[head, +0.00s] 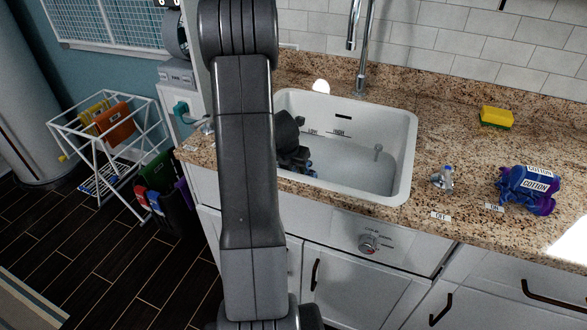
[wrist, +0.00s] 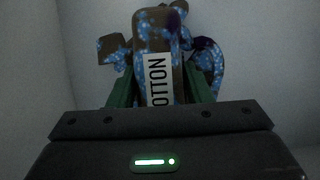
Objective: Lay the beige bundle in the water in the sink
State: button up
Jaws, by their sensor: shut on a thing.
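My gripper (head: 292,150) is down inside the left part of the white sink (head: 410,150), partly behind my arm. In the wrist view its green-padded fingers (wrist: 160,92) are shut on a bundle (wrist: 154,32). The bundle looks brownish-beige in shadow, with bright blue patches and a white label reading "COTTON" in part. In the head view only a small bluish part of it shows below the gripper. Pale sink walls surround it in the wrist view. I cannot tell whether it touches the water or the basin floor. The water surface is hard to make out.
A chrome faucet (head: 362,50) stands behind the sink, with LOW and HIGH marks on the basin's back wall. On the granite counter (head: 460,145) right of it are a small clear bottle (head: 443,178), a blue-purple cotton bundle (head: 527,190) and a yellow-green sponge (head: 496,117).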

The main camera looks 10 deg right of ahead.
jog(key=o, duration=1.4)
jog(key=shift+c, duration=0.2)
jog(key=shift+r, duration=0.35)
jog(key=p+v, duration=0.2)
jog(key=v, duration=0.9)
jog(key=shift+s+a+r, duration=0.15)
jog(key=shift+s+a, duration=0.05)
jog(key=shift+s, duration=0.05)
